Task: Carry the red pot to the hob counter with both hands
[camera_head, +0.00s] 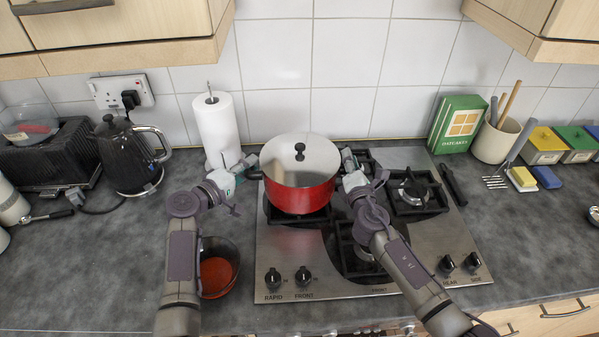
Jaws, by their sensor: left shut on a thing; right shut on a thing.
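The red pot (300,194) has a steel lid (285,160) with a black knob and sits over the left part of the steel hob (285,255). My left gripper (245,170) is shut on the pot's left handle. My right gripper (348,165) is shut on the pot's right handle, which is mostly hidden by the gripper. The pot looks level. I cannot tell whether its base touches the burner grate or hangs just above it.
A paper towel roll (221,130) stands close behind my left gripper. A container of red sauce (217,268) is beside my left forearm. A black kettle (125,155) stands left, a green box (457,125) right. The counter's left front is clear.

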